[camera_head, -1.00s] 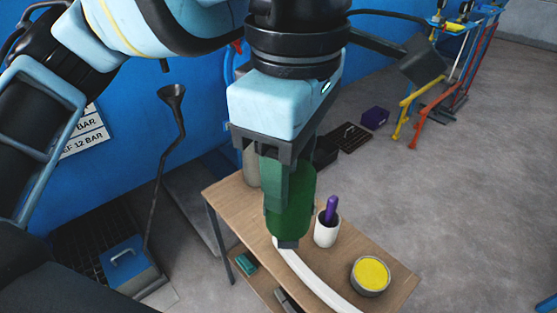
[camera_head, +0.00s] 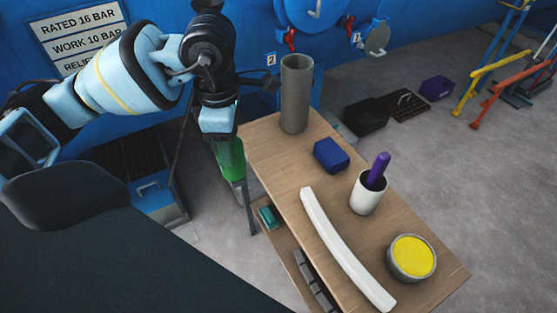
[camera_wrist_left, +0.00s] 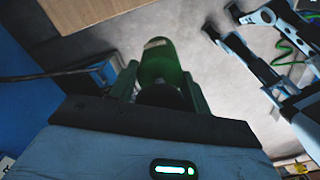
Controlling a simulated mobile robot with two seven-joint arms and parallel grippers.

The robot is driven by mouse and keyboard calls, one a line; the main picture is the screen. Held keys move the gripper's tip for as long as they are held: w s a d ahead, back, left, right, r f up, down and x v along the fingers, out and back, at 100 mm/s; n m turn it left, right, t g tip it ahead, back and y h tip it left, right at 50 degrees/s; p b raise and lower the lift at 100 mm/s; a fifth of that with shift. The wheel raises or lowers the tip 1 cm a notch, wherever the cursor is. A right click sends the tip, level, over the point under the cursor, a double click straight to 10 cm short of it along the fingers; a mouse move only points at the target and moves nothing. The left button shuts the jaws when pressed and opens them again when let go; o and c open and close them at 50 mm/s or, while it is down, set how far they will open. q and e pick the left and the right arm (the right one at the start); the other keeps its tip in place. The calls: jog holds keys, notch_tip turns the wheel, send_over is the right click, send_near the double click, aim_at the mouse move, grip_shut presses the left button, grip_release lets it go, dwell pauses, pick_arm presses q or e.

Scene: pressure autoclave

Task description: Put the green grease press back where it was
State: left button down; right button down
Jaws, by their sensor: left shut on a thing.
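The green grease press (camera_head: 229,152) hangs in my left gripper (camera_head: 236,182), just left of the wooden table's left end, over the floor. In the left wrist view the green press (camera_wrist_left: 161,62) sits between the two fingers of the left gripper (camera_wrist_left: 160,80), which are shut on it. Its lower part is partly covered by a finger in the head view. The wooden table (camera_head: 285,165) has a bare stretch at its front left.
On the table stand a grey cylinder (camera_head: 296,95), a blue box (camera_head: 331,155), a white cup (camera_head: 366,195) with a purple handle, a curved white strip (camera_head: 340,248) and a yellow-filled tin (camera_head: 411,258). A teal item (camera_head: 268,216) lies on the lower shelf.

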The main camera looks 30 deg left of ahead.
pick_arm(q)
jog(key=shift+a+f, duration=0.65)
jog(key=shift+a, duration=0.2)
jog(key=w+d+f, duration=0.1)
jog(key=w+d, duration=0.1)
jog(key=w, duration=1.3)
jog(key=shift+d+f, duration=0.2)
jog(key=shift+d, duration=0.15)
jog(key=shift+w, duration=0.1)
jog(key=shift+w+f+p, duration=0.15)
jog(key=shift+f+p, duration=0.05)
jog(key=shift+f, duration=0.7)
jog(key=shift+w+f+p, duration=0.1)
jog(key=shift+f+p, duration=0.05)
jog(key=shift+f, duration=0.9)
jog(key=c, duration=0.7)
grip_release()
jog(key=shift+o, duration=0.2)
jog(key=shift+r, duration=0.1)
